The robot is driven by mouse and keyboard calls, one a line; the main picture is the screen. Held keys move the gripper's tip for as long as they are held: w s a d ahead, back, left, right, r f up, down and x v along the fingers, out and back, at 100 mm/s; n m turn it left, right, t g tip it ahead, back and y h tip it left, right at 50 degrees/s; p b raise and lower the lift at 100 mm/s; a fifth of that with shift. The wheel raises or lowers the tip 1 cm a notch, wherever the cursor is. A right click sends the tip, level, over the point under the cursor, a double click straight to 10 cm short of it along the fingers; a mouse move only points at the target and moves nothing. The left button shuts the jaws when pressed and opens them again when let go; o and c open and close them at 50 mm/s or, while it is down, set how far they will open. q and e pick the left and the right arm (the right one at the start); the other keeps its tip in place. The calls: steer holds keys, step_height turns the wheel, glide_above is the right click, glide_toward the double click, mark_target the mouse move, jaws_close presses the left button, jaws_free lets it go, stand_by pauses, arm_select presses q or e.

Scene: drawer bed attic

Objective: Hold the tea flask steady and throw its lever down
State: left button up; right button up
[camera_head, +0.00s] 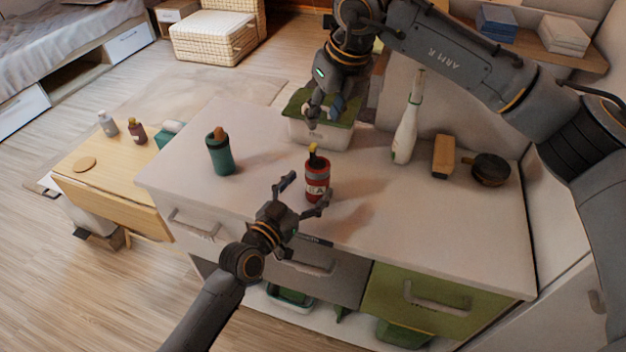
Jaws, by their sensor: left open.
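The tea flask (316,187) is red with a pale label and stands upright on the cabinet top. Its lever (313,157) is dark with a yellow tip and points up from the top. My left gripper (306,192) is open at the flask's near side, one finger to its left and one at its lower right. I cannot tell whether the fingers touch it. My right gripper (322,116) points down above and behind the flask, apart from the lever, in front of the green-lidded box. I cannot tell whether it is open or shut.
A teal bottle (221,155) stands left of the flask. A green-lidded white box (312,132) is behind it. A white bottle (405,135), a wooden block (443,156) and a dark round pan (490,168) are to the right. The front right cabinet top is clear.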

arm_select(q)
steer(key=shift+x, duration=1.3)
steer(key=shift+c, duration=0.4)
